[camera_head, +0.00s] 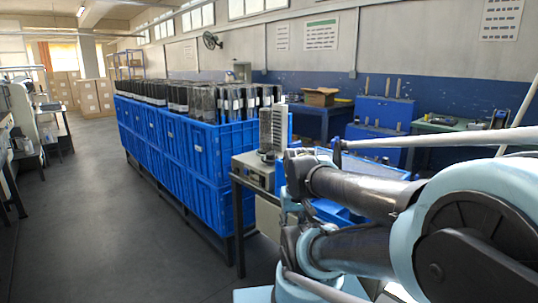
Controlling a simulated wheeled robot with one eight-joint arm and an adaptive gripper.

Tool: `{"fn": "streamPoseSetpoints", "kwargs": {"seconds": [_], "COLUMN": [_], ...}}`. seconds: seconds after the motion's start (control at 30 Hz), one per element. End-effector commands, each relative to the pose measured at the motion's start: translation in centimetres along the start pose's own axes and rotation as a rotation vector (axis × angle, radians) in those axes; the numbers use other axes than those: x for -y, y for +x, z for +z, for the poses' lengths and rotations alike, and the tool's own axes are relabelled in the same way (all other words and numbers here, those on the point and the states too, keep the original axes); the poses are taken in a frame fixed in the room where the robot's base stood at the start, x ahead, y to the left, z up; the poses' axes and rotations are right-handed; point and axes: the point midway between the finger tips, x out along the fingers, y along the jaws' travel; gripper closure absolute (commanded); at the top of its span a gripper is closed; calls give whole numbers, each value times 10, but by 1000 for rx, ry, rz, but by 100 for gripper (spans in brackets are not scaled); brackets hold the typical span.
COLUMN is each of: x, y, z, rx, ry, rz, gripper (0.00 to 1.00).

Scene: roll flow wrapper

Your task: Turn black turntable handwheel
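I cannot make out the black turntable handwheel in the head view. Light-blue and black links that look like my own arm fill the lower right and hide what lies behind them. My gripper does not show, so I cannot see whether it is open or what it touches.
Blue crates (170,140) full of dark upright rolls stand in a long row at left centre. A small metal table (237,180) with equipment stands at their near end. An open cardboard box (321,96) sits further back. The grey floor (100,215) at left is clear.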

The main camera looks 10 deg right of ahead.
Motion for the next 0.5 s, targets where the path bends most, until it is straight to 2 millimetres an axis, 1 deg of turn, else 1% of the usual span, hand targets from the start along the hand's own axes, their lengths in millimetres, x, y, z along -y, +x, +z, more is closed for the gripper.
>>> {"fn": "streamPoseSetpoints", "kwargs": {"seconds": [0.03,0.07,0.1,0.17,0.27,0.37,0.5], "x": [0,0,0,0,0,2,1], "y": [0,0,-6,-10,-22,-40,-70], "z": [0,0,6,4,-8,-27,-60], "rx": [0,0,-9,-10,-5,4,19], "ry": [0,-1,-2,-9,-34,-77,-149], "rz": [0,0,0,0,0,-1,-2], "gripper": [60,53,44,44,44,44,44]}}
